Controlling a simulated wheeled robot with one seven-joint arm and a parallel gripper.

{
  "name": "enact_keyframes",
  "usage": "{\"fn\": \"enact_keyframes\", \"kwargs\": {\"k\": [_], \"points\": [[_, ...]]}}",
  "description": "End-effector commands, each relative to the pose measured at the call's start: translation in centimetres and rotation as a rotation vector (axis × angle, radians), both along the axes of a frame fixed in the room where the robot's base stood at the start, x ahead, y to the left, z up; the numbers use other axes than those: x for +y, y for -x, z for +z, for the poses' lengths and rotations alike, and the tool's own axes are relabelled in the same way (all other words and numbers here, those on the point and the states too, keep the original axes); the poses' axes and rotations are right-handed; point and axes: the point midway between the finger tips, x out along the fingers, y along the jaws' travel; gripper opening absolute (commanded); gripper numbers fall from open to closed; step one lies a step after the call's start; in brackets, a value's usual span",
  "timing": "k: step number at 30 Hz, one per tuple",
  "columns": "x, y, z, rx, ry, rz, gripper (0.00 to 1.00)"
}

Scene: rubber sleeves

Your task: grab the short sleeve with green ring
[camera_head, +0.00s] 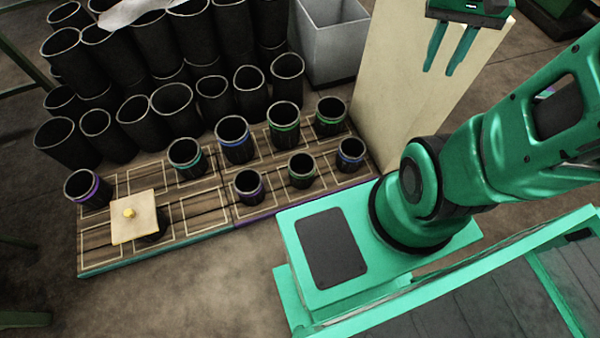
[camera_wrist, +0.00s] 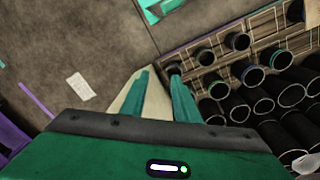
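Black sleeves with coloured rings stand upright on a wooden board (camera_head: 205,228) marked with pale rectangles. My gripper (camera_head: 444,70) is open and empty, high to the right of the board.
Blue-ringed (camera_head: 235,140), teal-ringed (camera_head: 185,158) and purple-ringed (camera_head: 88,188) sleeves share the board. Stacked black sleeves (camera_head: 172,108) and a grey bin (camera_head: 330,40) stand behind. A tall beige block (camera_head: 400,90) stands right.

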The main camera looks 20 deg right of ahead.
Motion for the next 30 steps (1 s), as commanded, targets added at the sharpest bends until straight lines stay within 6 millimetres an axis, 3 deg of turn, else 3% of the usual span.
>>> {"fn": "enact_keyframes", "kwargs": {"k": [8, 14, 21, 30], "points": [[-1.4, -9.3, -4.7, 0.016, 0.069, -0.071, 0.28], [-1.5, -15.4, -9.8, 0.010, 0.102, -0.117, 0.28], [-0.5, -21.7, -17.7, -0.005, 0.119, -0.169, 0.28], [2.5, -27.0, -29.9, -0.024, 0.108, -0.242, 0.28]]}}
